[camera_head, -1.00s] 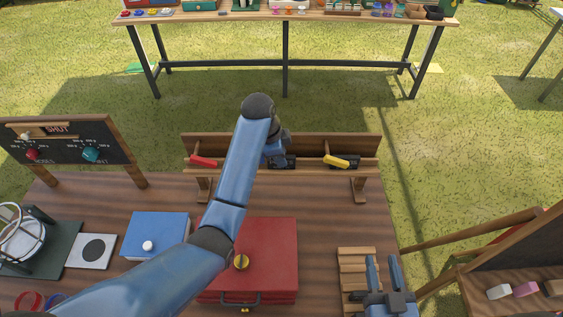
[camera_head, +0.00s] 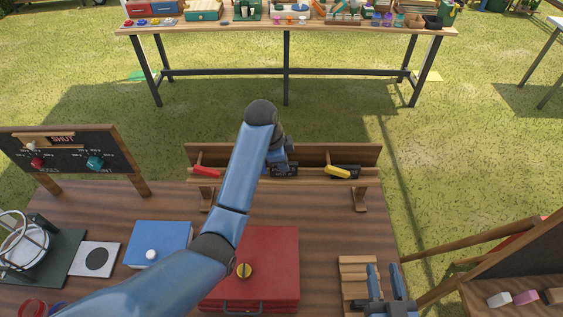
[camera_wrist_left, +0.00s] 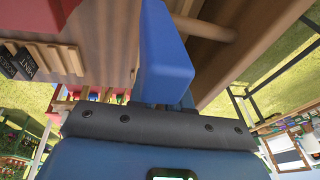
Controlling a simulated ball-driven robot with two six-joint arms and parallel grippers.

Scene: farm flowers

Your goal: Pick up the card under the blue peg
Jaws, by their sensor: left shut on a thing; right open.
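The wooden rack (camera_head: 230,156) stands at the far edge of the table. A red peg (camera_head: 207,171) lies at its left and a yellow peg (camera_head: 337,171) at its right, with a dark card beneath the yellow one. My right gripper (camera_head: 386,285) is open and empty over the slatted wooden tray (camera_head: 356,262).
A red case (camera_head: 268,262) and a blue box (camera_head: 160,240) stand on the table under my left arm. A dark control board (camera_head: 70,160) stands at the left. A shelf with blocks is at the right. Small lettered dark cards (camera_wrist_left: 30,66) show in the left wrist view.

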